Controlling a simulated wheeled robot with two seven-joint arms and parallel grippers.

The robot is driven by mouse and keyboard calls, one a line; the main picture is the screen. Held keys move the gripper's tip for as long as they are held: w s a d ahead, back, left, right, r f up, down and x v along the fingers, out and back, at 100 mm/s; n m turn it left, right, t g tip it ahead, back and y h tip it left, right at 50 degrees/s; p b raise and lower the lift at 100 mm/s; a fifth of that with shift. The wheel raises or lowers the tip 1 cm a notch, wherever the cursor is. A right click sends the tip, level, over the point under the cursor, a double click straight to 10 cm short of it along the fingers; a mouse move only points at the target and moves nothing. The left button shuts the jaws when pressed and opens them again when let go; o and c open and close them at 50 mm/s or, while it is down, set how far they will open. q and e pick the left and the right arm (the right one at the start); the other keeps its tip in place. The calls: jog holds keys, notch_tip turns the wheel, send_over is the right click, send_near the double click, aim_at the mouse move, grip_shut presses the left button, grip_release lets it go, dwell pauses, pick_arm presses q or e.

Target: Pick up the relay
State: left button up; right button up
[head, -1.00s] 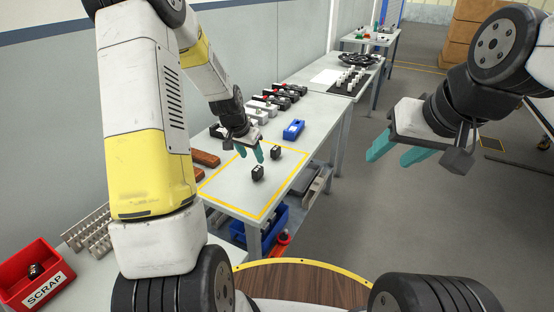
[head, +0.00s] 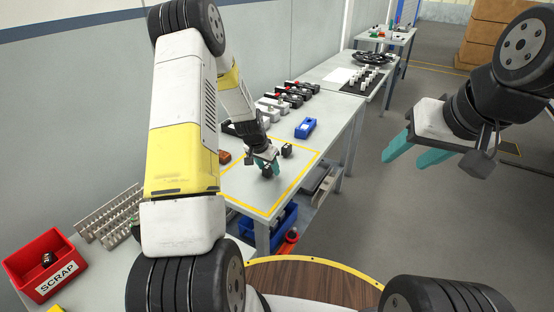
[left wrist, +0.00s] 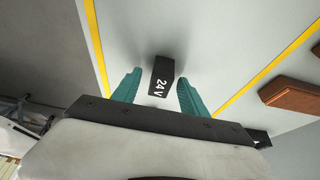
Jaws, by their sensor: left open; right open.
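A black block marked "24V" (left wrist: 162,72), the relay, sits between the two teal fingers of my left gripper in the left wrist view, with visible gaps on both sides. In the head view this relay (head: 266,174) is on the bench inside the yellow outline, partly hidden by my left gripper (head: 267,165). The left gripper is open, pointing down at it. A second black block (head: 287,150) of similar look stands just behind and to the right. My right gripper (head: 404,160) is open and empty over the floor, right of the bench.
A blue device (head: 306,128) lies behind the outline, with a row of several grey and black devices (head: 285,98) along the wall. A red SCRAP bin (head: 45,268) stands at the near left.

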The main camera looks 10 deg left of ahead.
pick_arm(q)
grip_shut()
jog(key=shift+r, duration=0.1)
